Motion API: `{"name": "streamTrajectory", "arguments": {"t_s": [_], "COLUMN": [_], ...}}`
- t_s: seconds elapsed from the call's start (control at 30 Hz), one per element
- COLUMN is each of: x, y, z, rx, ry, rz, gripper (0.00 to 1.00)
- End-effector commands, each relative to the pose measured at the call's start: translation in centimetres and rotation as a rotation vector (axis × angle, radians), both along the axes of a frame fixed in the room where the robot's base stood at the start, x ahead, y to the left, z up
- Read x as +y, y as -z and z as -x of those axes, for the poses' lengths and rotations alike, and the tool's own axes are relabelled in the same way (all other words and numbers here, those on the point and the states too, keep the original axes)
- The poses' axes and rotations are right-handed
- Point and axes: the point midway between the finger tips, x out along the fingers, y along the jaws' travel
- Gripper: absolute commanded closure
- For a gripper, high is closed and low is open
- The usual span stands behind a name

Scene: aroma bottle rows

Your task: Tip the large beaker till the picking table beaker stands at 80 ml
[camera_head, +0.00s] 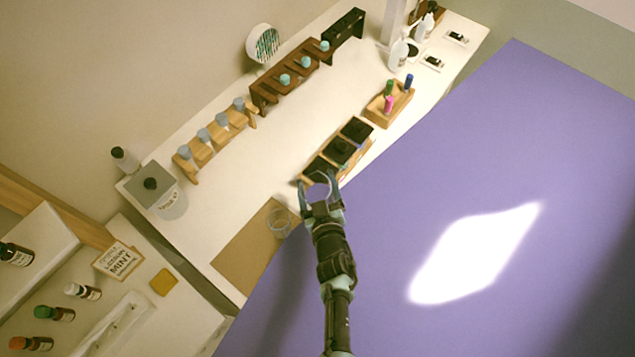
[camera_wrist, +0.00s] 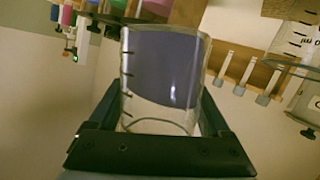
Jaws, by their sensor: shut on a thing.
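My gripper (camera_head: 320,190) is shut on a clear glass beaker (camera_wrist: 165,72), near the table's front edge. The beaker has dark tick marks along one side and fills the middle of the wrist view between the fingers. I take it to be the large beaker. A second clear beaker (camera_head: 279,222) stands on a tan mat (camera_head: 243,253), just left of my gripper. Its level is too small to read. A curved glass rim (camera_wrist: 285,66) shows at the right of the wrist view.
A wooden tray with dark square items (camera_head: 340,149) lies just beyond my gripper. Wooden racks with grey-topped bottles (camera_head: 216,133) and teal-topped bottles (camera_head: 290,72) stand behind. A grey device (camera_head: 149,186) is at the table's left end. The purple floor (camera_head: 400,220) is clear.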

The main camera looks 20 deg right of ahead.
Motion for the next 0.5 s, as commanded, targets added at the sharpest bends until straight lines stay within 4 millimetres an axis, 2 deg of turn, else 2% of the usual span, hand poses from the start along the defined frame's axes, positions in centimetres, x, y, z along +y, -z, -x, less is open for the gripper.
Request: {"name": "streamTrajectory", "arguments": {"t_s": [0.5], "x": [0.36], "y": [-0.15], "z": [-0.02], "rx": [-0.008], "ry": [-0.002], "rz": [0.05], "gripper": [0.93]}}
